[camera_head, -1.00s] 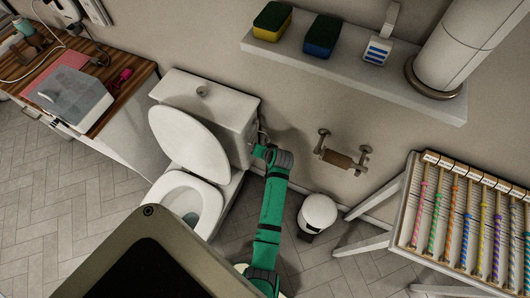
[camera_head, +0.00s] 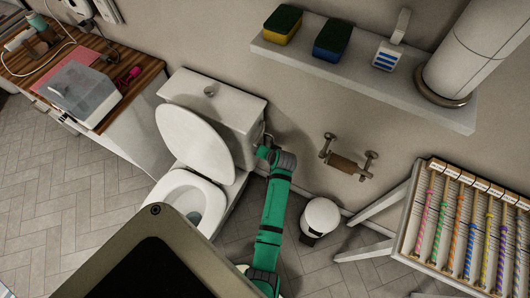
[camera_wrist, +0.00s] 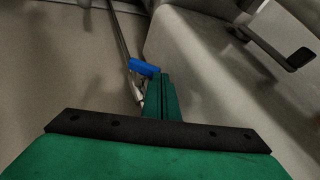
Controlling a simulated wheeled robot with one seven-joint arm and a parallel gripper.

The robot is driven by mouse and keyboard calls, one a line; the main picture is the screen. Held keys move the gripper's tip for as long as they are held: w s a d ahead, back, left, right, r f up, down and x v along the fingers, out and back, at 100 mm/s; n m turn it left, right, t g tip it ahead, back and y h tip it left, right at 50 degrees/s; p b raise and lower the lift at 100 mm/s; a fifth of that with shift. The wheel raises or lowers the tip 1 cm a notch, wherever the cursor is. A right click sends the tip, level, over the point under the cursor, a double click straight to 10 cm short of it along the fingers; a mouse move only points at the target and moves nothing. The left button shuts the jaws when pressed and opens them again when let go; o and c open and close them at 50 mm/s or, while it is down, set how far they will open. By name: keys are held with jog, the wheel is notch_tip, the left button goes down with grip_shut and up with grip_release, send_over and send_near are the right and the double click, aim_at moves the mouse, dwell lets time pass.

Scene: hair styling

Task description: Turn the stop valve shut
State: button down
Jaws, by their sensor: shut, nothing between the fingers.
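The stop valve shows in the wrist view as a small blue handle (camera_wrist: 143,67) on a metal fitting (camera_wrist: 138,93), with a thin pipe rising above it beside the wall. My gripper (camera_wrist: 163,80) is shut and empty. Its green fingertips are just right of the handle and overlap its right end in the picture; I cannot tell if they touch. In the head view my gripper end (camera_head: 264,151) reaches in beside the toilet cistern (camera_head: 212,108), close to the wall. The blue handle cannot be made out there.
The toilet (camera_head: 195,150) stands left of my arm, lid up. A small white bin (camera_head: 320,216) stands right of it, below a wall-mounted roll holder (camera_head: 346,160). A white rack (camera_head: 462,225) with coloured rods is at the right. A wall shelf (camera_head: 365,75) is above.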

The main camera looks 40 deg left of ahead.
jog(key=shift+r, duration=0.85)
jog(key=shift+a, duration=0.1)
